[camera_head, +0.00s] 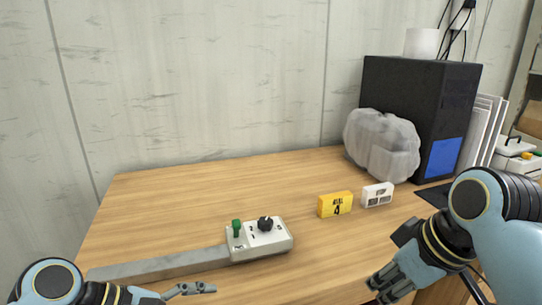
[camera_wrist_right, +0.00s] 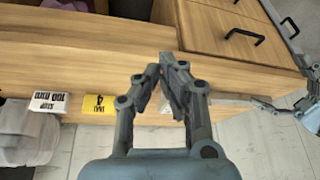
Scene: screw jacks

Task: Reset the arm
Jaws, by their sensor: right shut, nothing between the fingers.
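My right arm comes in from the right in the head view, and its gripper (camera_head: 383,285) is at the front right edge of the desk. In the right wrist view the right gripper (camera_wrist_right: 165,62) has its fingertips together with nothing between them. My left gripper (camera_head: 205,289) is low at the left centre in the head view, pointing right, in front of the grey control box. Its finger opening is too small and side-on to judge. The wooden desk (camera_head: 190,190) lies beneath both arms.
A yellow block (camera_head: 334,205), a white block (camera_head: 377,194), a wrapped grey bundle (camera_head: 383,145) and a black case (camera_head: 415,95) stand to the right. The desk's back left is clear.

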